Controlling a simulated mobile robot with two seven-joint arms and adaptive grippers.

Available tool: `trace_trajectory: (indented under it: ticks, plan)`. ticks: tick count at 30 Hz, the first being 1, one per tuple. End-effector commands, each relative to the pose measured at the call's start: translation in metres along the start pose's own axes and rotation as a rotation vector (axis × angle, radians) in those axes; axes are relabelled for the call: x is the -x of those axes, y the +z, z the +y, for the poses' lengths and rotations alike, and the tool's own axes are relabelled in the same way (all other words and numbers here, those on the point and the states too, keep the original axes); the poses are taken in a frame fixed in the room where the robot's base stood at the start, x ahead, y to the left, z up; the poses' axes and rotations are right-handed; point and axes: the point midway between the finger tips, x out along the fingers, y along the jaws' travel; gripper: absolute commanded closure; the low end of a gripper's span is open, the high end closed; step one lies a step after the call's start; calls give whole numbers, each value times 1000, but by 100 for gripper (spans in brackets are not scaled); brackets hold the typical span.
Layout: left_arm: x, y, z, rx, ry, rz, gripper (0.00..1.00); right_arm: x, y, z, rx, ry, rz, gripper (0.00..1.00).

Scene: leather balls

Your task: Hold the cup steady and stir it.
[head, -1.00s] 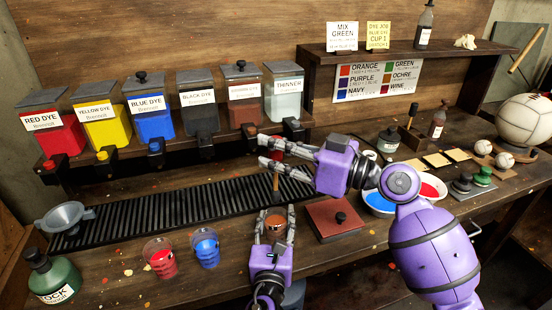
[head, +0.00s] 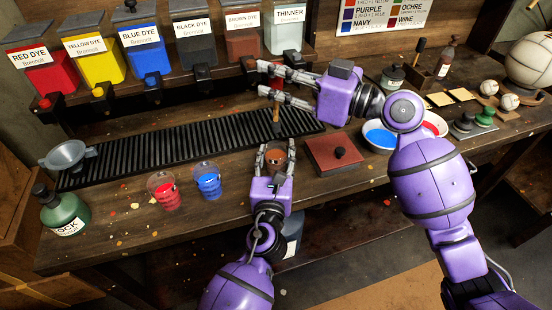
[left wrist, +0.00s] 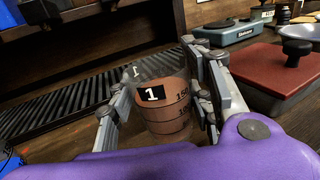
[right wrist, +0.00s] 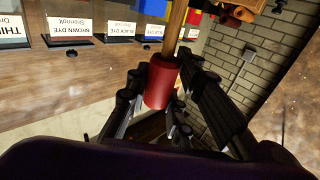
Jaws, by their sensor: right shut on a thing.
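Cup 1 (left wrist: 165,113) is a clear cup of brown liquid with a black "1" label. It stands upright on the bench and shows in the head view (head: 276,157). My left gripper (head: 276,150) has its fingers on both sides of the cup, seemingly touching its upper sides. My right gripper (head: 265,82) is shut on the red handle (right wrist: 162,82) of a wooden stirring stick (head: 276,120). The stick hangs down above the cup. Its lower end is not visible inside the cup in the left wrist view.
A cup of red liquid (head: 164,194) and a cup of blue liquid (head: 207,182) stand left of my left gripper. A black ribbed drain grate (head: 150,148) runs behind. A red-brown board with a knob (head: 333,157) lies to the right. Dye dispensers (head: 145,55) line the back.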

Motion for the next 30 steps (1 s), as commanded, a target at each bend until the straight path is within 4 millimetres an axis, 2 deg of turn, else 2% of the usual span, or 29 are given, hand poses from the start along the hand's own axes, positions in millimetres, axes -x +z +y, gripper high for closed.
trace_trajectory:
  ticks: [1,4,13,17,30]
  plan:
    - [0,0,0,0,0,1,45,0,0,0,0,0,0,100]
    - [0,0,0,0,0,0,32,0,0,0,0,0,0,100]
    - [1,0,0,0,0,0,32,0,0,0,0,0,0,100]
    - [9,0,0,0,1,1,32,0,0,0,0,0,0,100]
    - [96,-1,0,0,0,2,32,0,0,0,0,0,0,100]
